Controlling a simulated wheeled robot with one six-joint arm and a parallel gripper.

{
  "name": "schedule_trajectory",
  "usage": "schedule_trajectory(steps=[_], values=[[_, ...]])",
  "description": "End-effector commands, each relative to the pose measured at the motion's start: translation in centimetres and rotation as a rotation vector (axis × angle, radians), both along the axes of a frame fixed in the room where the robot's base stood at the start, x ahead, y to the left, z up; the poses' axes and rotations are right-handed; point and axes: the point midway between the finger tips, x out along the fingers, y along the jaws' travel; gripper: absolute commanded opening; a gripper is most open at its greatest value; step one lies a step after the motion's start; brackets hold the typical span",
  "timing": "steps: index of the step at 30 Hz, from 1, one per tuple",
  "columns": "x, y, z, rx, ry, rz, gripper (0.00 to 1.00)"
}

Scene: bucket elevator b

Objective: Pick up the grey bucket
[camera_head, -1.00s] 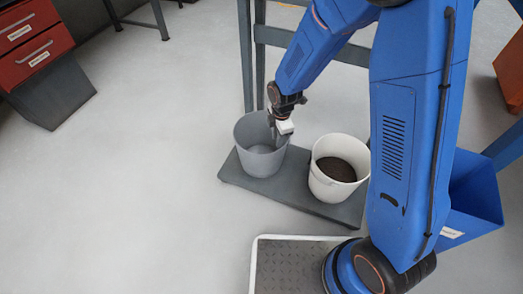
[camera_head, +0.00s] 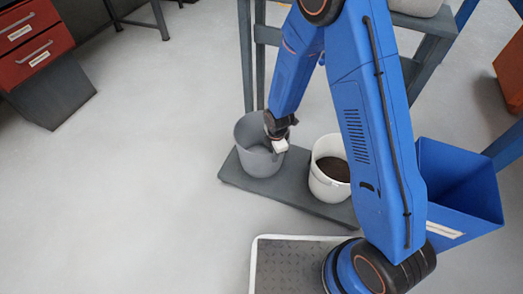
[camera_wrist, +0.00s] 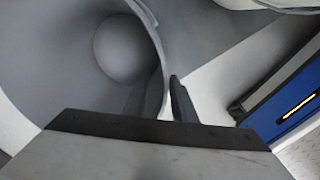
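The grey bucket (camera_head: 262,165) stands upright on a dark grey platform at the middle of the head view. My gripper (camera_wrist: 163,105) is at the bucket's right rim, pointing down. In the wrist view, one dark finger is inside the bucket and the other is outside, with the bucket wall (camera_wrist: 155,40) between them. A gap shows between the fingers, so the gripper looks open around the wall. In the head view the fingertips are mostly hidden by the wrist.
A white bucket (camera_head: 318,185) with dark contents stands just right on the same platform (camera_head: 235,175). A blue bin (camera_head: 460,190) is farther right. A grey frame (camera_head: 245,60) rises behind. The floor at left is clear.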

Motion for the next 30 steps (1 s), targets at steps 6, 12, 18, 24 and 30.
schedule_trajectory(steps=[6, 12, 18, 24, 30], values=[[0.1, 0.0, -1.2, 0.0, 0.001, -0.001, 0.24], [0.1, 0.1, -2.7, -0.001, 0.002, 0.0, 0.24], [0.1, 0.3, -5.1, -0.001, 0.002, 0.0, 0.24], [0.2, 0.3, -6.3, 0.001, 0.001, -0.001, 0.24], [0.3, 0.4, -6.4, 0.001, 0.0, -0.001, 0.24]])
